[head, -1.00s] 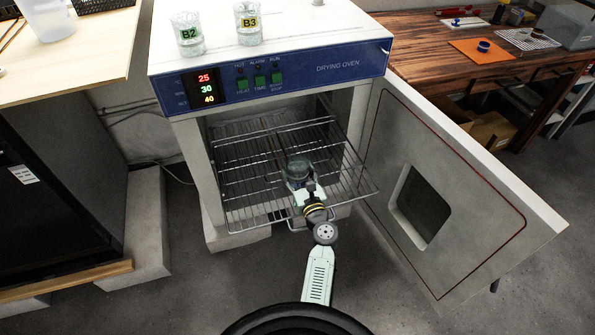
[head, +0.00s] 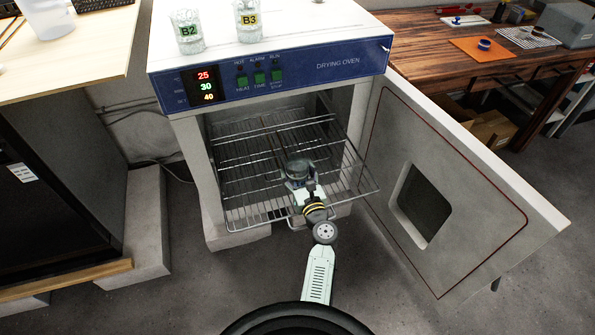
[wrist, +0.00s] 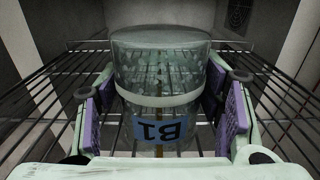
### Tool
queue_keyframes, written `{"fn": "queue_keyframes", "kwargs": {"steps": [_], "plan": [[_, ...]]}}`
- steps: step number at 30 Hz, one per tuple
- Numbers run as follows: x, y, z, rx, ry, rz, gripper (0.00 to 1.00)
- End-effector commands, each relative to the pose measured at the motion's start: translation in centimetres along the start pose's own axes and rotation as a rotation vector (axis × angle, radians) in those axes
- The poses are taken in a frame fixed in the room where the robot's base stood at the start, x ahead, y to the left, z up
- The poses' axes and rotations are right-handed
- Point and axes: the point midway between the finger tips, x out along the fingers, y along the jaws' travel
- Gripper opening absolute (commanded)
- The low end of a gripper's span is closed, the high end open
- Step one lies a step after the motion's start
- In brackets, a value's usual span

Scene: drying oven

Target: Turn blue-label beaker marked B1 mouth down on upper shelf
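The B1 beaker (wrist: 160,75) is clear glass with a blue label that reads upside down, so it is mouth down with its closed base on top. In the head view, the beaker (head: 298,169) is upright on its axis over the front of the oven's upper wire shelf (head: 240,212). Its lower rim is hidden, so contact with the shelf is not clear. My gripper (wrist: 165,105) has its purple-padded fingers on either side of the beaker, with narrow gaps showing beside the glass. It looks open around it. In the head view, my gripper (head: 301,185) is at the shelf's front.
The oven door (head: 450,190) stands open on the right. Beakers B2 (head: 187,32) and B3 (head: 249,21) stand on the oven top. The shelf has bare room behind and to the left of B1. Oven walls bound both sides.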

Motion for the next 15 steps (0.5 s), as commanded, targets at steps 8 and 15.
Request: {"fn": "queue_keyframes", "kwargs": {"steps": [8,15], "plan": [[0.0,0.0,-0.01,0.0,0.0,0.0,0.78],[-0.06,0.0,-0.07,0.0,0.001,0.0,0.78]]}}
